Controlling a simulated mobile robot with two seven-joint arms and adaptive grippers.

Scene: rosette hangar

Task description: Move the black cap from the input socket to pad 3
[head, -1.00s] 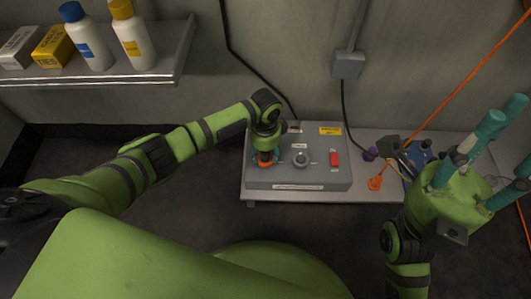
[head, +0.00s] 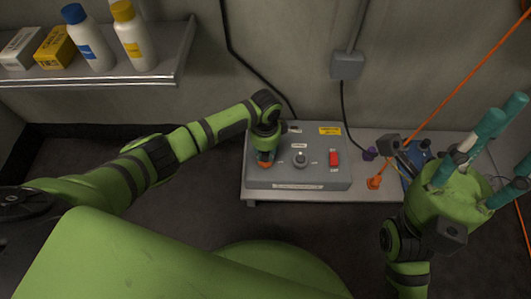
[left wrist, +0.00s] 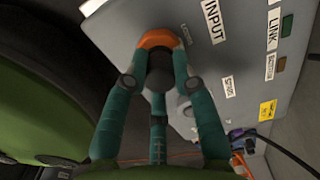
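My left gripper (head: 265,158) points down over the left part of a grey control box (head: 320,178). In the left wrist view its teal fingers (left wrist: 160,60) stand around a dark round shape (left wrist: 159,75), which appears to be the black cap. An orange rim (left wrist: 160,39) shows at the fingertips, beside the "INPUT" label (left wrist: 214,20). The fingers hide much of the socket, and whether they press on the cap is unclear. My right gripper (head: 490,145) is raised at the right, its teal fingers spread and empty. I cannot make out pad 3.
The box has a round knob (head: 300,160) and a red switch (head: 334,158). A shelf (head: 150,79) with bottles hangs at upper left.

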